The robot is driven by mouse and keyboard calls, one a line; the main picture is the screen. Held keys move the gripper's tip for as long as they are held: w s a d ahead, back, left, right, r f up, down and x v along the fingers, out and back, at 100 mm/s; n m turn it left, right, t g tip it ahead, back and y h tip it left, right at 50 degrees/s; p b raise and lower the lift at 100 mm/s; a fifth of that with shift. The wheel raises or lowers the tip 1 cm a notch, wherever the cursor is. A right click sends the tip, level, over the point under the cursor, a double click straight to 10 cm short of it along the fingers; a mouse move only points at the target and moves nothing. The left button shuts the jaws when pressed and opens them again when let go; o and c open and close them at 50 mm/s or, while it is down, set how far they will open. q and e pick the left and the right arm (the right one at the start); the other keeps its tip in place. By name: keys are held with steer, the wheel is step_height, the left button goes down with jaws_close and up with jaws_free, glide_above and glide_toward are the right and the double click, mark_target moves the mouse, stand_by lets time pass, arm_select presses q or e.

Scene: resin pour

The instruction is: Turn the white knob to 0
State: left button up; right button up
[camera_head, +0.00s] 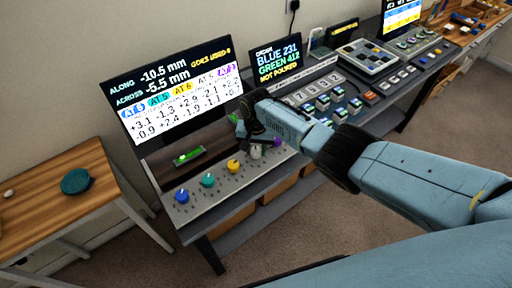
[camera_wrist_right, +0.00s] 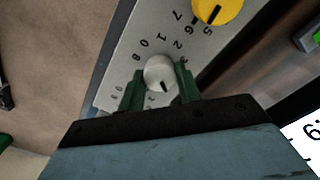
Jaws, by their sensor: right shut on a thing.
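The white knob (camera_head: 256,152) stands on the sloped grey control panel (camera_head: 222,196), in a row with other coloured knobs. In the right wrist view the white knob (camera_wrist_right: 158,70) sits between the two green fingers of my right gripper (camera_wrist_right: 160,84), which is shut on its sides. A dark pointer mark on the knob points down and slightly right in that view. Printed digits ring the knob, some hidden by the fingers; I cannot tell which digit the mark meets. In the head view my right gripper (camera_head: 257,143) reaches down onto the knob from above. My left gripper is not in view.
A yellow knob (camera_head: 234,166) is the close neighbour, then teal (camera_head: 208,180) and blue (camera_head: 182,196) knobs. A purple knob (camera_head: 277,142) is on the other side. A screen (camera_head: 175,88) stands behind the panel. A wooden table (camera_head: 70,215) is at the left.

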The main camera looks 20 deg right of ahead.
steer(key=n, duration=0.4)
steer(key=shift+n, duration=0.4)
steer(key=n, duration=1)
steer(key=shift+a+n, duration=0.1)
steer(key=shift+n, duration=0.3)
steer(key=n, duration=0.4)
steer(key=shift+n, duration=0.3)
steer(key=n, duration=0.4)
steer(key=shift+n, duration=0.3)
steer(key=n+b, duration=0.1)
steer(key=n, duration=0.8)
steer(key=shift+b, duration=0.4)
steer(key=n+b, duration=0.1)
steer(key=n, duration=0.3)
steer(key=shift+s+n, duration=0.1)
steer(key=shift+n, duration=0.2)
